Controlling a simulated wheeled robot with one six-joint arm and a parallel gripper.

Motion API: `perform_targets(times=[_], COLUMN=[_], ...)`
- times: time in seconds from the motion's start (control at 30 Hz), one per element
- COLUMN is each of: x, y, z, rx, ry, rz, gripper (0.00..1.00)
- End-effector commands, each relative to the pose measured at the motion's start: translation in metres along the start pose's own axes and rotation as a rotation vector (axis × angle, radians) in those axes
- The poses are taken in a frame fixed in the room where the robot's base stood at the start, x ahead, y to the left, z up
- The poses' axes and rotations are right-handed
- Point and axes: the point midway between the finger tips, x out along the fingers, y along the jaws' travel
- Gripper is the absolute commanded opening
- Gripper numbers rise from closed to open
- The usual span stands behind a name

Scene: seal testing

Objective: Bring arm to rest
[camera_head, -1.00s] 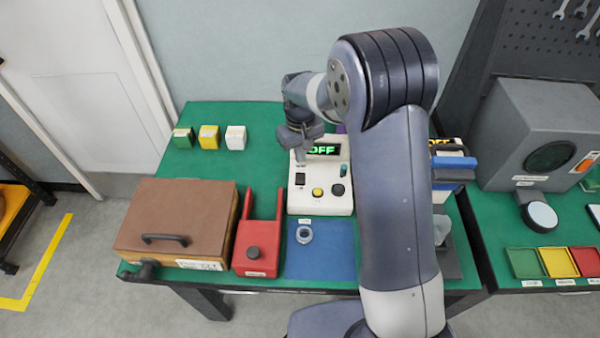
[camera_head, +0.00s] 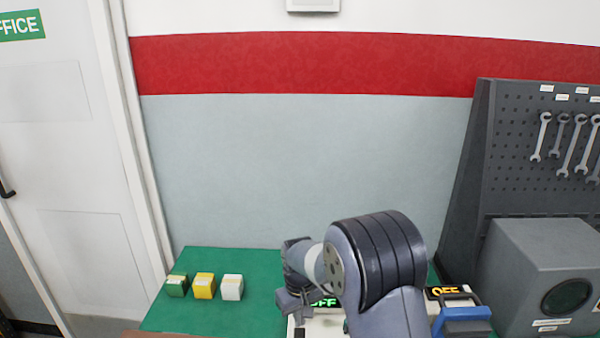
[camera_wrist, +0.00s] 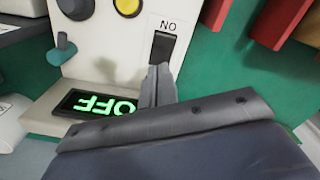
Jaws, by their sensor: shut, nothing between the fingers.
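My gripper (camera_wrist: 158,88) is shut and empty in the wrist view. Its fingertips are just in front of the white control box (camera_wrist: 98,55), close to the black rocker switch (camera_wrist: 162,47) under the label "NO". I cannot tell if they touch it. The box's display (camera_wrist: 95,104) shows "OFF" in green, upside down here. A yellow button (camera_wrist: 127,6) and a dark teal knob (camera_wrist: 62,48) show on the box. In the head view my arm covers much of the box, and my gripper (camera_head: 294,305) shows small over its left side.
Green, yellow and white blocks (camera_head: 204,286) stand at the left of the green table (camera_head: 255,262). A second display (camera_head: 447,292) reading "OFF" and a blue-handled device (camera_head: 464,316) stand right of my arm. A grey machine (camera_head: 560,255) and a pegboard with wrenches (camera_head: 520,150) are further right.

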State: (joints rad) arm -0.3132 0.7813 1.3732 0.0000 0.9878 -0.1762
Motion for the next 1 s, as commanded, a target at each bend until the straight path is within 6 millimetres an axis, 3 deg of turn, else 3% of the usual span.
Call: perform_targets(times=[0.03, 0.2, 0.57, 0.77, 1.0], x=[0.012, 0.025, 0.023, 0.009, -0.027], y=[0.000, 0.000, 0.000, 0.000, 0.000], z=[0.000, 0.000, 0.000, 0.000, -0.001], rx=[0.000, 0.000, 0.000, 0.000, 0.000], ry=[-0.001, 0.001, 0.001, 0.001, 0.003], rz=[0.000, 0.000, 0.000, 0.000, 0.000], gripper=[0.00, 0.00, 0.00, 0.00, 0.00])
